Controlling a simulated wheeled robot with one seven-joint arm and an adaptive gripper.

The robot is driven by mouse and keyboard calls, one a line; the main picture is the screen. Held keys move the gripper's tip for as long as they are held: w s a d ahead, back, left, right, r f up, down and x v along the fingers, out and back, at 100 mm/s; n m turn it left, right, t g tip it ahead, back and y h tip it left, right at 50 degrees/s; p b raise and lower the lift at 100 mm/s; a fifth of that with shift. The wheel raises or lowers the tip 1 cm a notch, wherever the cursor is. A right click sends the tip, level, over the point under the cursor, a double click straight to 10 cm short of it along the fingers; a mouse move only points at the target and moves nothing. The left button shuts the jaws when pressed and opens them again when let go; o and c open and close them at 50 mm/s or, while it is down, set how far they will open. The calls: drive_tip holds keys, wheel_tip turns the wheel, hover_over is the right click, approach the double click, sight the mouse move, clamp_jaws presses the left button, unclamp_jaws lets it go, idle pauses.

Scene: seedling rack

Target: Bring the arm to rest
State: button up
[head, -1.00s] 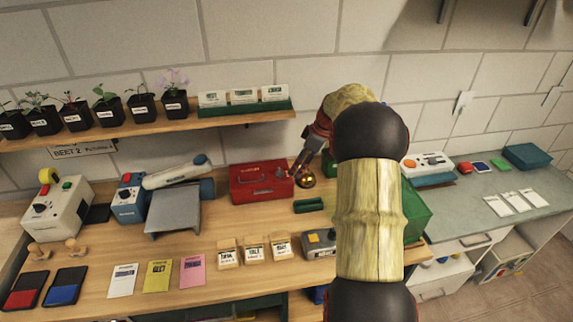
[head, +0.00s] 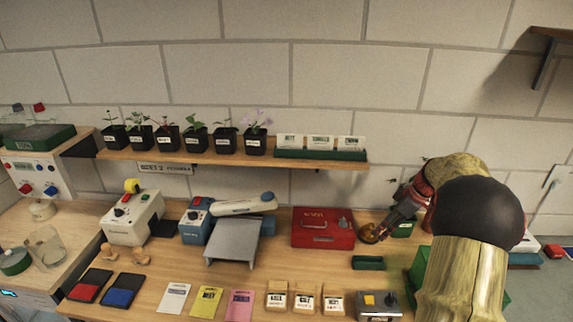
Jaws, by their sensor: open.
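My arm stands at the right of the head view, with dark round joints and pale wood-like links. My gripper (head: 385,228) is at its end, pointing down and left, just right of the red metal box (head: 322,228). A small round brass-coloured thing (head: 369,234) shows at the fingertips. The jaws are open; the view is too small to tell whether they touch it.
The plant shelf (head: 225,157) runs along the wall above the bench. A green tray (head: 368,262) lies below my gripper, and a green crate (head: 418,268) stands partly behind my arm. Seed packets, ink pads and machines occupy the bench to the left.

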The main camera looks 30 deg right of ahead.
drive_tip(key=s+f+m, duration=0.1)
drive_tip(key=f+m, duration=0.1)
drive_tip(key=m, duration=0.1)
drive_tip(key=s+a+f+m, duration=0.1)
drive_tip(key=m, duration=0.1)
drive_tip(key=shift+s+a+g, duration=0.1)
drive_tip(key=shift+s+g, duration=0.25)
drive_tip(key=shift+g, duration=0.05)
drive_tip(key=s+a+r, duration=0.5)
drive_tip(key=a, duration=0.9)
drive_tip(key=s+a+r+t+h, duration=0.1)
drive_tip(key=s+a+r, duration=0.4)
drive_tip(key=a, duration=0.9)
drive_tip(key=s+a+r+t+h, duration=0.1)
drive_tip(key=s+a+r, duration=0.5)
drive_tip(key=a, duration=0.8)
drive_tip(key=shift+r+m, duration=0.15)
drive_tip(key=shift+m, duration=0.25)
drive_tip(key=shift+s, duration=0.15)
